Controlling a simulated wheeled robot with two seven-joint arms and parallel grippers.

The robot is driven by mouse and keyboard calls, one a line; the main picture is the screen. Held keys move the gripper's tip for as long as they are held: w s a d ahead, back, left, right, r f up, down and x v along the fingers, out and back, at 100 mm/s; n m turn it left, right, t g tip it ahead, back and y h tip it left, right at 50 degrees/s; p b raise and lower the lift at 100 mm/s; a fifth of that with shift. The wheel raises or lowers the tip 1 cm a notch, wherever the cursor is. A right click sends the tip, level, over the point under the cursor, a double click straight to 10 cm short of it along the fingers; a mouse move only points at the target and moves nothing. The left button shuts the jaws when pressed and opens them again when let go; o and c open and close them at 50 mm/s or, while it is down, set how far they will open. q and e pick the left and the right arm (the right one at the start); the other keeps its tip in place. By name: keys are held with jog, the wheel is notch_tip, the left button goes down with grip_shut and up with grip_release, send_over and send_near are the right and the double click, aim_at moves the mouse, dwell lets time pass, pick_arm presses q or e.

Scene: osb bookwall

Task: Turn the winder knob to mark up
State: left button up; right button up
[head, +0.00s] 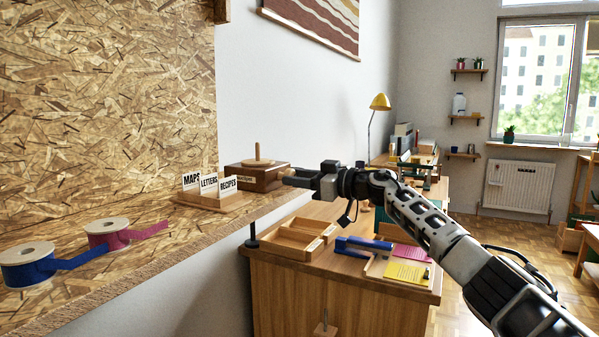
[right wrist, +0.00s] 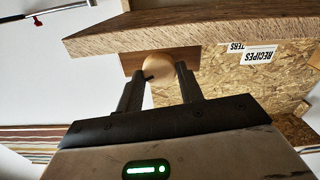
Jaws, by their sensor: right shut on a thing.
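The wooden winder box (head: 247,177) stands on the shelf, with a round wooden disc and upright peg (head: 257,155) on top. Its pale round knob (right wrist: 158,65) shows in the right wrist view, between the fingers of my right gripper (right wrist: 158,78). The fingers are shut on the knob, one on each side. A small dark mark shows at the knob's lower left edge in that view, which is upside down. In the head view my right gripper (head: 290,181) reaches the box's right side and hides the knob. My left gripper is out of view.
Cards reading MAPS, LETTERS and RECIPES (head: 228,184) stand in a wooden holder left of the box. Blue (head: 28,265) and pink (head: 108,234) ribbon spools lie farther left on the shelf. Below is a desk with a wooden tray (head: 294,240) and a blue stapler-like tool (head: 362,245).

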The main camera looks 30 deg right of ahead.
jog(key=shift+r+n+p, duration=0.2)
jog(key=shift+n+p, duration=0.5)
jog(key=shift+p, duration=0.25)
jog(key=shift+n+p, duration=0.7)
jog(key=shift+p, duration=0.1)
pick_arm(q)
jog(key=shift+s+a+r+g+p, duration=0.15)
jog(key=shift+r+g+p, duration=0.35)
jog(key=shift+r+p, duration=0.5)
pick_arm(e)
jog(key=shift+f+n, duration=0.25)
jog(key=shift+n, duration=1.15)
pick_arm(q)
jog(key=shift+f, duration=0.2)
pick_arm(e)
jog(key=o, duration=1)
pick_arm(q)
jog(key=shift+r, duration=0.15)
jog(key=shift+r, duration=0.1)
